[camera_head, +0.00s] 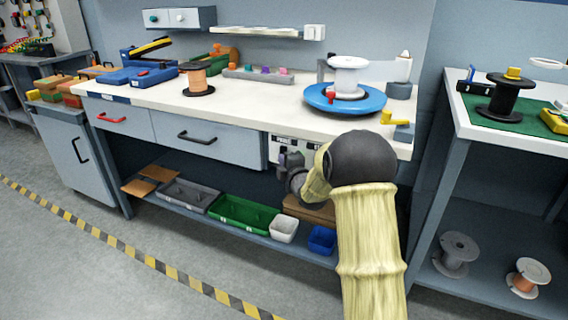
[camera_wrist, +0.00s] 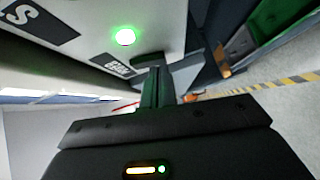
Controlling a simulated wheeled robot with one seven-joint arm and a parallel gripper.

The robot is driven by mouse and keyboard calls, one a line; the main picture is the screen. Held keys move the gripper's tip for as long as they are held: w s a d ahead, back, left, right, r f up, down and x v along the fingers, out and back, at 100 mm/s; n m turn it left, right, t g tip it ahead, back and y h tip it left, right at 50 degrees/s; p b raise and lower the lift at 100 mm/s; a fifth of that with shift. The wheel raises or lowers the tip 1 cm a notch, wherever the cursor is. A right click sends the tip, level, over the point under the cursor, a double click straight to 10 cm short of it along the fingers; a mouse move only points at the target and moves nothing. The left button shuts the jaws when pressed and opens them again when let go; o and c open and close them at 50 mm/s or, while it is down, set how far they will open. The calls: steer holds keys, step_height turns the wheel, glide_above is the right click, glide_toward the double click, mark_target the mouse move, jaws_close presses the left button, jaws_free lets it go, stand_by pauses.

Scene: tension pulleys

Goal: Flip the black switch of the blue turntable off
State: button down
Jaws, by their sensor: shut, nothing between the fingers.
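The blue turntable (camera_head: 318,100) sits on the white workbench with a white spool (camera_head: 348,72) on it. A white control panel (camera_head: 287,143) is on the bench front below it, partly hidden by my arm. In the wrist view the panel shows a lit green lamp (camera_wrist: 125,36) and small dark labels. A dark piece, probably the black switch (camera_wrist: 148,58), sticks out beside a label, right at my fingertips. My gripper (camera_head: 284,160) is shut and empty at the panel; its fingers also show in the wrist view (camera_wrist: 157,80). I cannot tell whether they touch the switch.
A yellow-and-grey part (camera_head: 400,127) lies at the bench's right front edge. Drawers (camera_head: 205,135) line the front to the left. A lower shelf holds a green tray (camera_head: 240,213) and other bins below my gripper. A second bench (camera_head: 475,128) stands to the right.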

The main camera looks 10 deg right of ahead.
stand_by(0.3)
steer(key=s+f+b, duration=0.1)
steer(key=s+b, duration=0.1)
steer(key=s, duration=1)
steer(key=shift+s+a+f+t, duration=0.25)
steer(key=shift+s+f+t, duration=0.05)
steer(key=shift+s+f, duration=0.1)
stand_by(0.4)
